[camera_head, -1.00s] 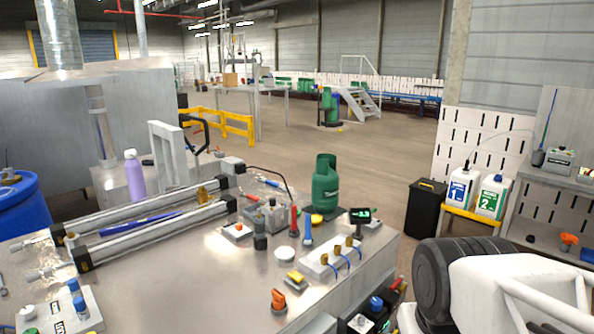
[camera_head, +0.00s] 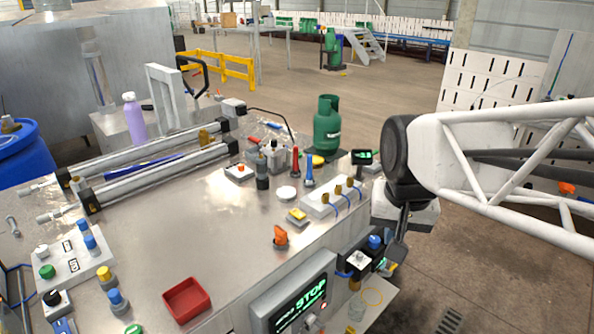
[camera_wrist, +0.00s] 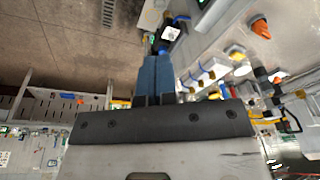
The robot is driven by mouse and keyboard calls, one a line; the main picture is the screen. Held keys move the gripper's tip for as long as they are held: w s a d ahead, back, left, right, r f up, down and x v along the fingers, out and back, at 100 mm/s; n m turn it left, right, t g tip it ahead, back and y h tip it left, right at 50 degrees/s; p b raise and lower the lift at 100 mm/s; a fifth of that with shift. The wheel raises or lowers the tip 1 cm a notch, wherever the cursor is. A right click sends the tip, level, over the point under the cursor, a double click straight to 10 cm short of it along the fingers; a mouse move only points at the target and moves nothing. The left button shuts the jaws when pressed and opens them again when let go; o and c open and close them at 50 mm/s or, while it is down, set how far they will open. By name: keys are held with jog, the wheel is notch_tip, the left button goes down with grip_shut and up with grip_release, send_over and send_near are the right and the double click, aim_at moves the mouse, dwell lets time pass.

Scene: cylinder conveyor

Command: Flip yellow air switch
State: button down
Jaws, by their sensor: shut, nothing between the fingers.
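A small yellow switch (camera_head: 297,215) on a grey base sits near the right edge of the metal table; it also shows in the wrist view (camera_wrist: 236,52). Which way it is set is too small to tell. It stands between an orange switch (camera_head: 280,236) and a white block with brass fittings and blue tubes (camera_head: 335,195). My gripper (camera_wrist: 155,60) is shut and empty, its blue fingers side by side. It is out past the table's right edge, apart from the yellow switch, close to the side box with a blue knob (camera_head: 375,242). In the head view my wrist mostly hides the fingers.
A green gas bottle (camera_head: 327,125), a red tray (camera_head: 186,299) and two long cylinders stand or lie on the table (camera_head: 200,235). A STOP display (camera_head: 300,306) is on the table's front. Open floor lies to the right.

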jog(key=w+a+r+m+g, duration=0.15)
jog(key=w+a, duration=0.25)
jog(key=w, duration=0.4)
jog(key=w+a+m, duration=0.2)
jog(key=w+a, duration=0.2)
jog(key=w, duration=0.5)
jog(key=m, duration=0.3)
send_over(295, 211)
notch_tip(295, 211, down, 4)
jog(key=r, duration=0.1)
jog(key=shift+w+d+f+g, duration=0.1)
jog(key=shift+f+g, duration=0.15)
jog(key=shift+f, duration=0.1)
notch_tip(295, 211, down, 14)
jog(key=shift+r, duration=0.1)
